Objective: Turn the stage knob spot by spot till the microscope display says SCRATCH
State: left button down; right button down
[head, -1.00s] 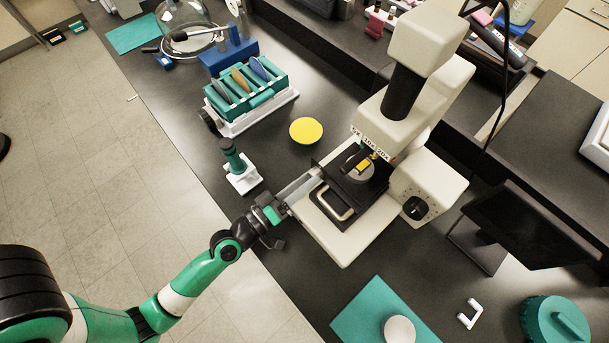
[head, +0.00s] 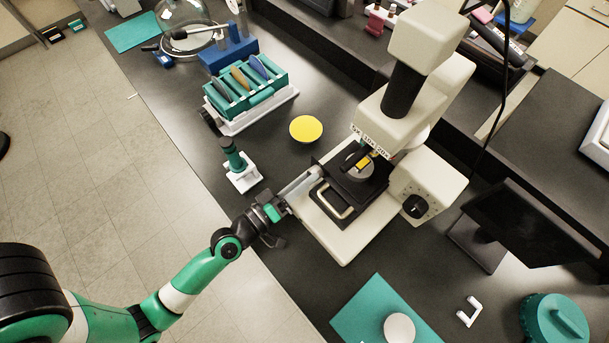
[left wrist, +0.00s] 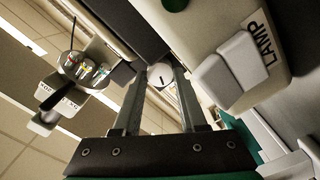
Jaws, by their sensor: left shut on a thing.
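The white microscope (head: 432,190) stands on the dark bench with a black stage (head: 378,190) under its lens turret. A small yellow piece (head: 363,162) lies on a grey disc on the stage. My left gripper (head: 318,171) reaches in low at the stage's left side. In the left wrist view, its fingers (left wrist: 160,84) are shut on the pale round stage knob (left wrist: 162,74), which has a dark mark on its face. My right gripper is out of view.
A small green-and-white stand (head: 239,168) and a yellow disc (head: 306,129) sit left of the microscope. A teal rack (head: 248,90) is behind them. A teal mat (head: 365,312) with a white round piece (head: 399,328) lies in front. A block labelled LAMP (left wrist: 233,70) is close beside the fingers.

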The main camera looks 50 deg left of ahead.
pick_arm(q)
jog(key=n, duration=0.5)
jog(key=n+p, duration=0.1)
jog(key=n, duration=0.4)
jog(key=shift+n, duration=0.4)
jog(key=shift+f, duration=0.1)
dwell(0.3)
jog(key=c, duration=0.7)
grip_release()
jog(key=shift+c, duration=0.2)
